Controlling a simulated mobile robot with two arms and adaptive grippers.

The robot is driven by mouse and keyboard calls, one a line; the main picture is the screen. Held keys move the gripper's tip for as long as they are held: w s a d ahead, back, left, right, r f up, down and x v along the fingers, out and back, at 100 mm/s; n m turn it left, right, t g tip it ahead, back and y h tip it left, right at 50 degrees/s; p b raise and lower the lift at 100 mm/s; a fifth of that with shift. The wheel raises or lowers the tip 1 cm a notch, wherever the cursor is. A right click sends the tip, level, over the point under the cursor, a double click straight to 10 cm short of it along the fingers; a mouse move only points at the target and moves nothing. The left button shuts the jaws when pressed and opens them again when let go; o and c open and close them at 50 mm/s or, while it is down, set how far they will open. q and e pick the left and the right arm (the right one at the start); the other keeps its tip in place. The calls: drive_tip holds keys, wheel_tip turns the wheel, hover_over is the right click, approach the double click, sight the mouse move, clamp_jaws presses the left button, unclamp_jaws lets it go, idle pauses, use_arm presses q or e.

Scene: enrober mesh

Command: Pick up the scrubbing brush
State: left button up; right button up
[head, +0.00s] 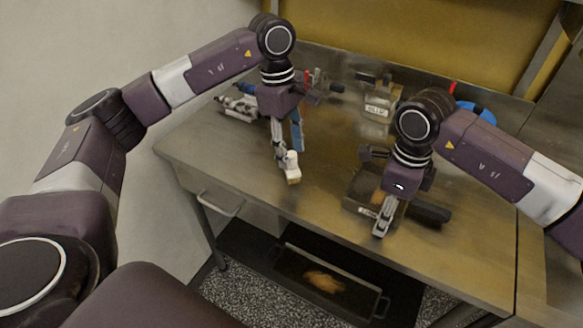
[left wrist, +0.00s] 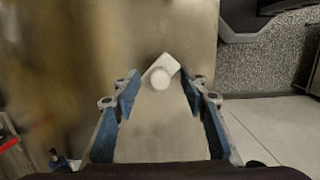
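The scrubbing brush (head: 292,173) is a small white block with a round white knob on top. It stands on the metal table near its front edge.
The metal table (head: 225,160) is bare to the left of the brush. Small tools (head: 236,104) and a labelled bin (head: 376,108) stand at the back. A dark handled item lies right of my right gripper.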

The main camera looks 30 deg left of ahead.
sight(292, 154)
use_arm(q)
drive_tip(key=shift+d+f, duration=0.1)
drive_tip(key=shift+f, duration=0.8)
drive_tip(key=shift+c, duration=0.3)
clamp_jaws()
wheel_tip(292, 154, up, 10)
drive_tip(key=shift+r, duration=0.1)
